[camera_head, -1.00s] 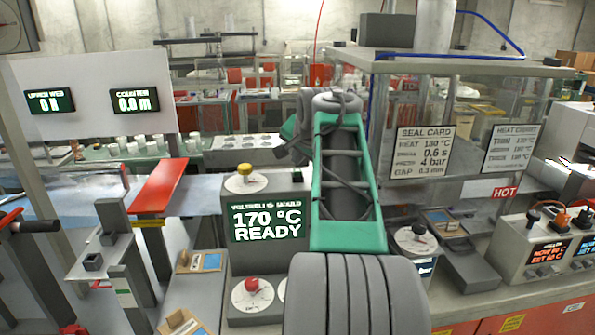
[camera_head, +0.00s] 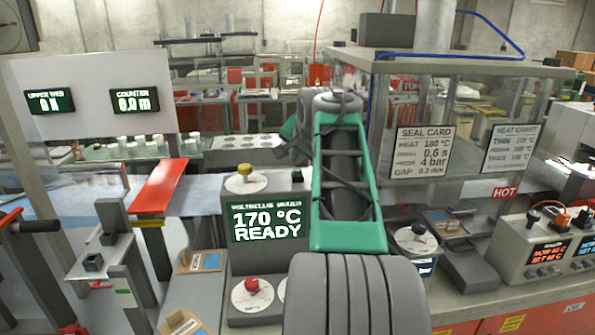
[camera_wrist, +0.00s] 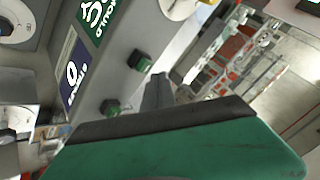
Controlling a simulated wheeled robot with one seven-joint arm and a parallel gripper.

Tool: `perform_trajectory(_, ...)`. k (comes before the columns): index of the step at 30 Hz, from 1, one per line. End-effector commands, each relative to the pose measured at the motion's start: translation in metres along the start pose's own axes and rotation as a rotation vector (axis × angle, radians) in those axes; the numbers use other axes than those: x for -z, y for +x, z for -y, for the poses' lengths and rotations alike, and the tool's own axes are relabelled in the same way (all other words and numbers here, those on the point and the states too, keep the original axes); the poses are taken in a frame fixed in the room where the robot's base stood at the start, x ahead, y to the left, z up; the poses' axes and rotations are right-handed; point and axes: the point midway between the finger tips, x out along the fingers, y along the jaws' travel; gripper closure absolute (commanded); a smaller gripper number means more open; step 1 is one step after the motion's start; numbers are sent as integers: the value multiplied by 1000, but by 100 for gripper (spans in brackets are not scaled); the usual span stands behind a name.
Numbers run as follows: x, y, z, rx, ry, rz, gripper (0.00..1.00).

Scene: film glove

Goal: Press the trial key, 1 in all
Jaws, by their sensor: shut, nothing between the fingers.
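My gripper (camera_wrist: 158,82) shows in the wrist view as narrow grey fingers, shut and empty, beyond the green hand. Two green keys on a grey housing (camera_wrist: 110,75) lie near it. One key (camera_wrist: 140,60) is just up and left of the fingertips; the other key (camera_wrist: 111,106) is lower left. I cannot read a label on either, so I cannot tell which is the trial key. The fingertips look apart from both keys, though depth is unclear. In the head view a grey unit (camera_head: 228,210) reads 170 °C READY; my arm hides part of it.
A red knob dial (camera_head: 252,298) and a yellow-knob dial (camera_head: 246,180) sit on the grey unit. A clear guard with a seal card (camera_head: 421,152) stands to the right. A heater box (camera_head: 525,255) is at far right, near a HOT sign (camera_head: 505,192).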

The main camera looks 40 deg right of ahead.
Motion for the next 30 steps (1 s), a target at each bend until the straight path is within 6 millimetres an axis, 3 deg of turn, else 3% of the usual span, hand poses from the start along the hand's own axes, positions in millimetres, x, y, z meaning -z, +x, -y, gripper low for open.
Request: perform_trajectory(30,-7,10,-7,0,0,0,100)
